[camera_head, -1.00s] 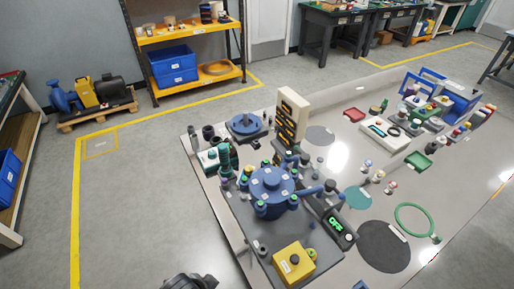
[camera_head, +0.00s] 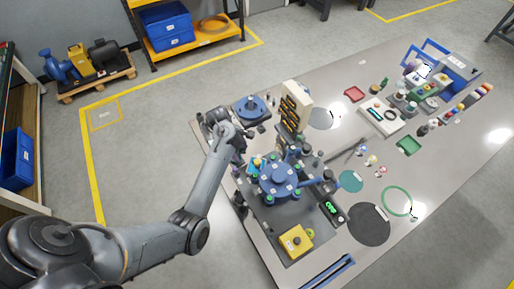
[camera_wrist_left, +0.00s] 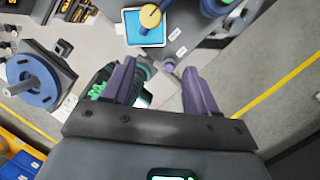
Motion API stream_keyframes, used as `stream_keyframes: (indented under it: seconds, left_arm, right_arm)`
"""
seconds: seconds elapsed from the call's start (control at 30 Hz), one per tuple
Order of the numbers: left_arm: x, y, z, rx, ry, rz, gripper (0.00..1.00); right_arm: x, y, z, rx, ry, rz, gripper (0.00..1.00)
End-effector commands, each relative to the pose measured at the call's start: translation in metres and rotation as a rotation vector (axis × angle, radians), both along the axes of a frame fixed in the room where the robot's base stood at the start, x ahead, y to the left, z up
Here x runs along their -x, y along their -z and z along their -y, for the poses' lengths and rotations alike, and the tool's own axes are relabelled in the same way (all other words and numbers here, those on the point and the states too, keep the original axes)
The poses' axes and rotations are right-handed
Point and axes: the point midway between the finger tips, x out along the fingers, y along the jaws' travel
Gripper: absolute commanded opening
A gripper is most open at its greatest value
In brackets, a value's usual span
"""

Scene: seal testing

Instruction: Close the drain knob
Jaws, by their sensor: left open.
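The blue round test vessel (camera_head: 278,180) stands on a dark base plate (camera_head: 262,222) on the table. My left gripper (camera_head: 239,158) is at the left side of this rig, partly hidden by its own wrist. In the left wrist view its two purple fingers (camera_wrist_left: 160,74) are apart, with nothing held between them. A small purple-grey round knob (camera_wrist_left: 168,65) shows between and beyond the fingertips, apart from them. I cannot tell whether it is the drain knob or how it is turned. A yellow round knob (camera_wrist_left: 150,16) sits over a white-rimmed blue square.
A blue round flange (camera_head: 251,108) is beyond the gripper. A beige rack (camera_head: 296,98) stands behind the vessel. A yellow button box (camera_head: 296,241) is in front. A green ring (camera_head: 397,201) lies on the right, where the table (camera_head: 455,125) has clear patches.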

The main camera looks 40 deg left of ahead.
Motion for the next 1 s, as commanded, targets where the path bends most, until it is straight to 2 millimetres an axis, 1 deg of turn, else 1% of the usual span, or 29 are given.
stream_keyframes:
  seconds: [0.03,0.1,0.17,0.27,0.37,0.47,0.8,1.0]
  left_arm:
    - [-0.009,-0.017,0.004,0.047,-0.058,-0.011,0.58]
    - [-0.017,-0.025,0.007,0.096,-0.124,-0.026,0.58]
    - [-0.021,-0.029,0.01,0.125,-0.163,-0.035,0.58]
    - [-0.025,-0.028,0.014,0.153,-0.197,-0.046,0.58]
    - [-0.028,-0.02,0.018,0.161,-0.206,-0.05,0.58]
    - [-0.03,-0.007,0.022,0.162,-0.206,-0.051,0.58]
    - [-0.039,0.043,0.041,0.161,-0.203,-0.048,0.58]
    - [-0.043,0.062,0.048,0.159,-0.202,-0.048,0.58]
  right_arm:
    - [0.0,-0.016,0.0,0.0,0.0,0.0,0.65]
    - [0.0,-0.022,0.0,0.0,0.0,0.0,0.65]
    - [0.0,-0.025,0.0,0.0,0.0,0.0,0.65]
    - [0.0,-0.025,-0.001,-0.002,0.0,0.0,0.65]
    - [0.0,-0.022,-0.001,-0.005,0.003,-0.002,0.65]
    - [0.0,-0.018,-0.002,-0.007,0.004,-0.003,0.65]
    - [0.0,-0.003,-0.003,-0.012,0.007,-0.004,0.65]
    - [0.0,0.002,-0.003,-0.012,0.007,-0.004,0.65]
